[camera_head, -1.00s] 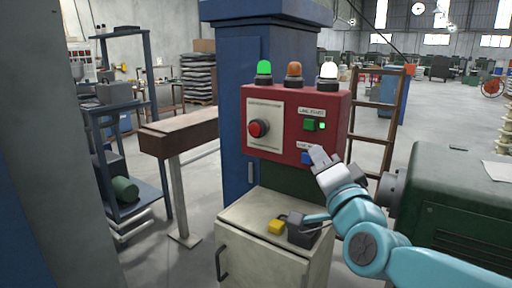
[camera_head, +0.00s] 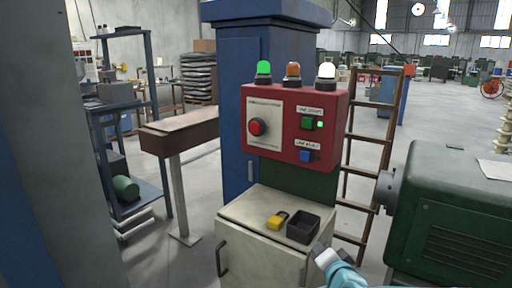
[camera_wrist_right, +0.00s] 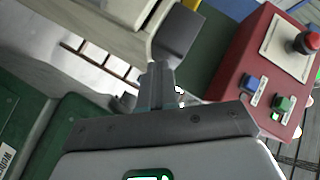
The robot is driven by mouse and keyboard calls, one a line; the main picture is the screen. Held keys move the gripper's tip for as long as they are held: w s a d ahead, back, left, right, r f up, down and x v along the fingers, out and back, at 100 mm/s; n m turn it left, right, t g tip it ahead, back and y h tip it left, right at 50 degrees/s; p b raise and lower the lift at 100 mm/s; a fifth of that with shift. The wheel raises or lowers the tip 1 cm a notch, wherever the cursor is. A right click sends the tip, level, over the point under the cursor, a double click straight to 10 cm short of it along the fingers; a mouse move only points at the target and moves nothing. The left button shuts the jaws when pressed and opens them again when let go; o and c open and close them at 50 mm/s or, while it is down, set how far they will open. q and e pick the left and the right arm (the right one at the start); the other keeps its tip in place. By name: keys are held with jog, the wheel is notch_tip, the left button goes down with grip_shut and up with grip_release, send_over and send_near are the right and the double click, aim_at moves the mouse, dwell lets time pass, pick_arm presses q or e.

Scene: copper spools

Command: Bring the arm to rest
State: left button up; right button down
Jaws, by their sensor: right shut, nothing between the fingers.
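My right gripper (camera_head: 322,254) is at the bottom of the head view, just right of the cabinet's front edge and below the red control box (camera_head: 292,130). It is shut and empty. In the right wrist view its fingers (camera_wrist_right: 160,82) are together, apart from anything else. The control box also shows in the right wrist view (camera_wrist_right: 250,60), with its red knob, green button and blue button. My left gripper is not in view.
A pale cabinet (camera_head: 262,247) stands below the box, with a yellow padlock (camera_head: 277,220) and a dark open bin (camera_head: 303,228) on top. A green machine (camera_head: 455,215) stands at the right. A brown ladder (camera_head: 362,150) leans behind.

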jog(key=s+f+n+g, duration=0.1)
jog(key=s+f+g, duration=0.1)
jog(key=s+f, duration=0.5)
jog(key=s+f+g, duration=0.2)
jog(key=f+g, duration=0.1)
jog(key=f, duration=0.7)
jog(key=s+f+n+g, duration=0.1)
jog(key=s+f+g, duration=0.1)
jog(key=s+f, duration=0.5)
jog(key=s+a+f+n+g, duration=0.1)
jog(key=s+f+n+g, duration=0.1)
jog(key=s, duration=0.4)
jog(key=s+a+f+n+g+y, duration=0.1)
jog(key=s+a+f+g, duration=0.1)
jog(key=s+f, duration=0.3)
jog(key=s+a+f+n+g+y, duration=0.1)
jog(key=s+f+n+g, duration=0.1)
jog(key=s, duration=0.6)
jog(key=shift+s+a+f+n+g, duration=0.3)
jog(key=shift+f+g, duration=0.3)
jog(key=shift+f, duration=0.2)
